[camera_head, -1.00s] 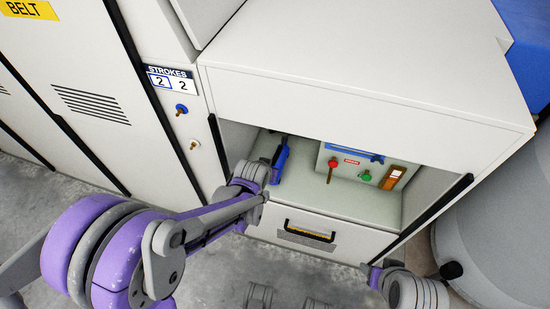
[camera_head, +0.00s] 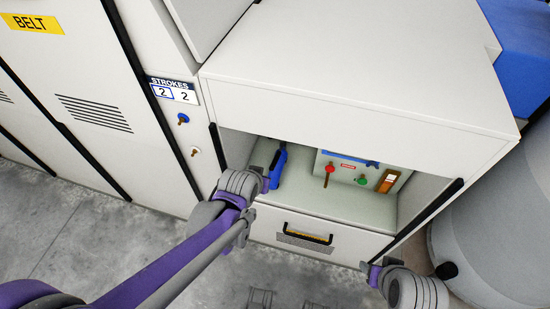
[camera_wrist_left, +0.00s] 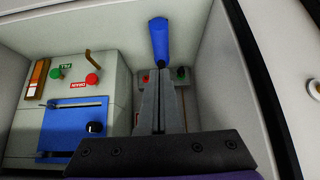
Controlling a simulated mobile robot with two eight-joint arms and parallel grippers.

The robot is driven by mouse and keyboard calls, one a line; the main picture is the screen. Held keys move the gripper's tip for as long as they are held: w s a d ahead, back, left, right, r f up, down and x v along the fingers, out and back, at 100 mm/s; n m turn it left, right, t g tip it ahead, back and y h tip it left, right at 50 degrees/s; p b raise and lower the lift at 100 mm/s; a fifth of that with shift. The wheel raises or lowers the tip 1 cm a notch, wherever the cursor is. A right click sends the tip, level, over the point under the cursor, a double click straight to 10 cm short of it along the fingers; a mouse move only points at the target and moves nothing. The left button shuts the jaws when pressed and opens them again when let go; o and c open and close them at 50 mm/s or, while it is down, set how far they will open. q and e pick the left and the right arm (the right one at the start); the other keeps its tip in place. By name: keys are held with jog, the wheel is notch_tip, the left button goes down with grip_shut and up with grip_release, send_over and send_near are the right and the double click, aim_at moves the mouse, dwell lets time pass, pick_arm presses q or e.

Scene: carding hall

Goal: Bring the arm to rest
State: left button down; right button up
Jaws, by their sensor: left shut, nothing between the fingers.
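My left gripper (camera_head: 268,182) is at the mouth of an open bay in the pale cabinet (camera_head: 360,80), with its arm coming in from the lower left. In the left wrist view its two dark fingers (camera_wrist_left: 161,72) are together, with nothing between them. A blue handle (camera_head: 278,165) stands in the bay close beyond the gripper. In the left wrist view this blue handle (camera_wrist_left: 160,42) rises past the fingertips; I cannot tell if they touch. My right gripper (camera_head: 371,271) is low at the right, outside the cabinet, its jaws too small to read.
Inside the bay a control box (camera_head: 345,170) carries a red knob (camera_head: 330,169), a green knob (camera_head: 361,180) and an orange gauge (camera_head: 388,181). Below is a drawer (camera_head: 300,240) with a black handle. A grey rounded drum (camera_head: 500,230) stands at the right. Floor at lower left is clear.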

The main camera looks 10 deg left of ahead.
pick_arm(q)
jog(key=s+a+r+g+p, duration=0.2)
jog(key=s+r+p, duration=0.9)
jog(key=s+r, duration=0.4)
jog(key=shift+s+a+r+p, duration=0.3)
jog(key=shift+s+p, duration=0.1)
jog(key=shift+s, duration=0.3)
jog(key=shift+s+f, duration=0.1)
